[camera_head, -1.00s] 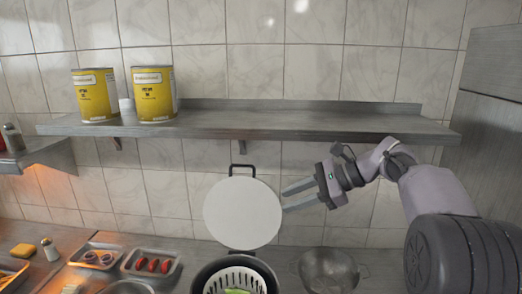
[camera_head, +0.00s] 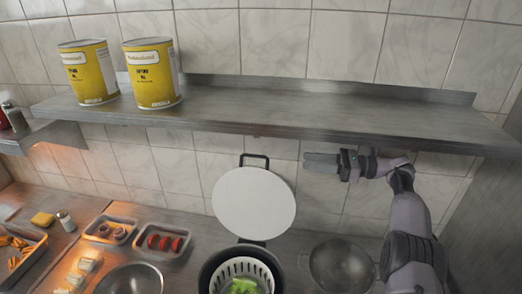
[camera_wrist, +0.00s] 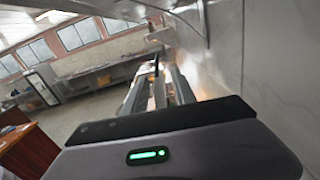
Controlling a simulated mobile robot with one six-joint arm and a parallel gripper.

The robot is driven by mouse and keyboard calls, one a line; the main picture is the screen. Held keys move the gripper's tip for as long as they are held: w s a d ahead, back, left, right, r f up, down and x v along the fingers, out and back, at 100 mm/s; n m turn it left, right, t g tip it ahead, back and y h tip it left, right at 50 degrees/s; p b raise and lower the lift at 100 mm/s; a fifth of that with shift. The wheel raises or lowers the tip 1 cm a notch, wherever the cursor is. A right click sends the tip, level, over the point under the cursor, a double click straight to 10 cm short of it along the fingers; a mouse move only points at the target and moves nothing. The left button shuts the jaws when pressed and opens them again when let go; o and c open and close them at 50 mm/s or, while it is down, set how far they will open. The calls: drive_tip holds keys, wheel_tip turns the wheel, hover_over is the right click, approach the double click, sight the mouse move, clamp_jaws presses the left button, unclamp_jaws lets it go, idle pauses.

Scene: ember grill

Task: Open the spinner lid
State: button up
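The spinner (camera_head: 217,264) is a dark pot with a white slotted basket (camera_head: 240,266) and green leaves inside. Its round white lid (camera_head: 253,204) stands raised behind the pot, with a black handle (camera_head: 255,157) at its top edge. The inside of the spinner is uncovered. My gripper (camera_head: 308,160) is above and right of the lid, apart from it, under the shelf. Its fingers point left and overlap edge-on in the head view. In the wrist view the gripper (camera_wrist: 156,80) has its fingers apart, with a thin dark shape between or beyond them that I cannot identify.
A metal shelf (camera_head: 300,108) with two yellow cans (camera_head: 152,75) runs above my gripper. A colander (camera_head: 341,266) is right of the spinner, and a metal bowl (camera_head: 131,280) is left of it. A tray of red items (camera_head: 161,242) lies farther left. The tiled wall is close behind.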

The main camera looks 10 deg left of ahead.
sight(264, 157)
drive_tip(key=a, duration=0.5)
drive_tip(key=s+a, duration=0.1)
drive_tip(key=a, duration=1)
drive_tip(key=shift+s+a+p, duration=0.2)
drive_tip(key=shift+s+p, duration=0.1)
drive_tip(key=shift+p, duration=0.05)
drive_tip(key=c, duration=0.6)
clamp_jaws()
drive_tip(key=shift+r, duration=0.15)
